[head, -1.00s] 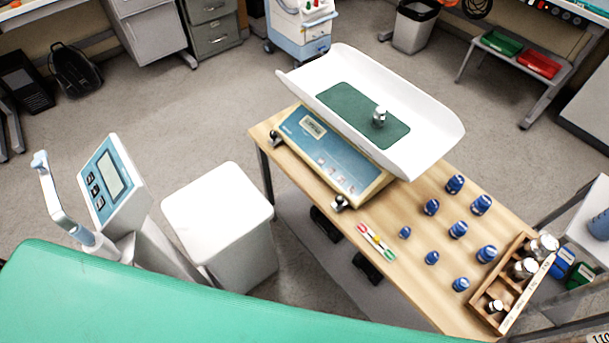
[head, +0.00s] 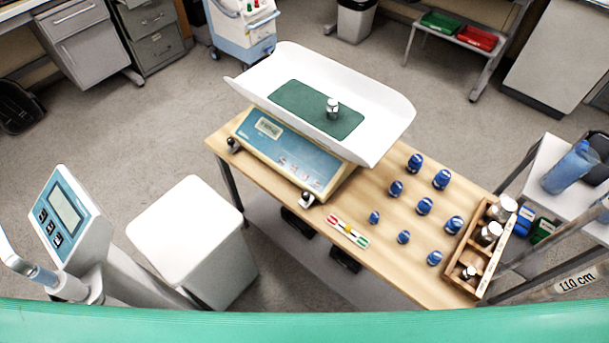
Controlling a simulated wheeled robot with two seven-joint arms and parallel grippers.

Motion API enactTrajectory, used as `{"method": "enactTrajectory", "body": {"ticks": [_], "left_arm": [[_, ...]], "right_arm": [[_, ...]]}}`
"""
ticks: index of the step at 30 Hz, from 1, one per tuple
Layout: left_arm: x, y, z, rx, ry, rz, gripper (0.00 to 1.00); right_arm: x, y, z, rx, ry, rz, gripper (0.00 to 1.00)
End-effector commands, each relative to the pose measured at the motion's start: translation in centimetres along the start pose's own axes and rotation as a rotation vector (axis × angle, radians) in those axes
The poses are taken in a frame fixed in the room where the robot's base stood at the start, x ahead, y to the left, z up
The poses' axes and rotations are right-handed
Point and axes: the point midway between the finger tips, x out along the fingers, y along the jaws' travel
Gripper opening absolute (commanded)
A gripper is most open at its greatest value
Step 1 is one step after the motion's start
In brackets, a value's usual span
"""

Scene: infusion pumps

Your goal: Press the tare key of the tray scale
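The tray scale stands on a wooden table (head: 385,240). Its white curved tray (head: 378,110) holds a green mat (head: 297,103) with a silver weight (head: 333,108) upright on it. The scale's blue front panel (head: 292,152) carries a small display (head: 269,128) and a few keys along its lower part. The key labels are too small to read, so I cannot tell which one is tare. Neither of my grippers is in view.
Several blue weights (head: 424,206) stand on the table's right half, beside a wooden box (head: 462,264) of silver weights. A coloured level strip (head: 347,231) lies near the front edge. A column scale (head: 65,215) and white stool (head: 185,230) stand left. A green surface (head: 300,323) crosses the bottom.

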Motion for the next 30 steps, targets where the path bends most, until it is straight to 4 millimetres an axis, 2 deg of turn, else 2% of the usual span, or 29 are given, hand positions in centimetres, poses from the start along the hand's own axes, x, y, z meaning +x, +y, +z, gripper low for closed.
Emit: {"method": "enactTrajectory", "body": {"ticks": [1, 6, 30], "left_arm": [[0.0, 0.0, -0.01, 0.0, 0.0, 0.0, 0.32], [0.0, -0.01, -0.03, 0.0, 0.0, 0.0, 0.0], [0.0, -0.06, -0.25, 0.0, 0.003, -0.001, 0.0]], "right_arm": [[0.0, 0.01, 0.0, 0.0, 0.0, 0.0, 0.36], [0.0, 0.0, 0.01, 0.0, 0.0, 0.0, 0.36], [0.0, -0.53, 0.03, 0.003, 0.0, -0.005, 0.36]]}}
